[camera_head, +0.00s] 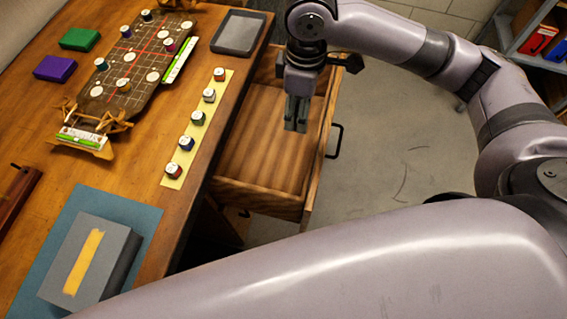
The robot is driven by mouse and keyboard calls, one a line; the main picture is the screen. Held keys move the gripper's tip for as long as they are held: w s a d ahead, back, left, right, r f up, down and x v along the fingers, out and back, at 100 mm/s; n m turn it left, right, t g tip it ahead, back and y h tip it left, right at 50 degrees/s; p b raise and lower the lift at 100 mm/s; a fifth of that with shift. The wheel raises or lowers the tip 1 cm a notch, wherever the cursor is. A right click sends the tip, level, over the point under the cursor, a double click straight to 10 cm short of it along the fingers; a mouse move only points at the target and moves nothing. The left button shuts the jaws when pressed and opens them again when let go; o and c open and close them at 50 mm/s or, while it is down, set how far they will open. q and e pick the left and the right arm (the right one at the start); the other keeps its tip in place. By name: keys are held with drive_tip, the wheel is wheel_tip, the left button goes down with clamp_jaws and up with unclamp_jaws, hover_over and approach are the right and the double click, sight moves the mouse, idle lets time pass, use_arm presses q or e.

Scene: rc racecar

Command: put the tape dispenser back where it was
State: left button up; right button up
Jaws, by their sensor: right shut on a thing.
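My right gripper (296,118) points down over the open wooden drawer (262,163). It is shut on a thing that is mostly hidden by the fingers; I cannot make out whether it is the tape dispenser. I see no tape dispenser clearly anywhere else. The visible drawer floor looks bare, and the part behind my right gripper is hidden. My left gripper is not in view.
The drawer has a dark handle (335,141). The table (140,178) holds a game board (120,95), a yellow strip with several small pieces (172,183), a dark tray (238,33), and a grey box (112,245) on a blue mat (150,217). Shelves stand at upper right.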

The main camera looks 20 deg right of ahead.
drive_tip(key=w+a+f+n+b, duration=0.1)
drive_tip(key=f+n, duration=0.3)
drive_tip(key=f, duration=0.5)
drive_tip(key=w+a+f+n+b, duration=0.1)
drive_tip(key=f+n+b, duration=0.2)
drive_tip(key=f, duration=0.7)
drive_tip(key=w+a+f+n+b, duration=0.1)
drive_tip(key=w+f+n+b, duration=0.1)
drive_tip(key=f+n, duration=0.4)
wheel_tip(320, 180, down, 4)
drive_tip(key=shift+a+r+n+b, duration=0.1)
drive_tip(key=shift+r+n+b, duration=0.15)
drive_tip(key=shift+b, duration=0.2)
drive_tip(key=shift+f, duration=0.1)
drive_tip(key=shift+f, duration=0.1)
drive_tip(key=o, duration=1)
wheel_tip(320, 180, up, 12)
drive_tip(key=shift+r+p, duration=0.2)
drive_tip(key=shift+p, duration=0.2)
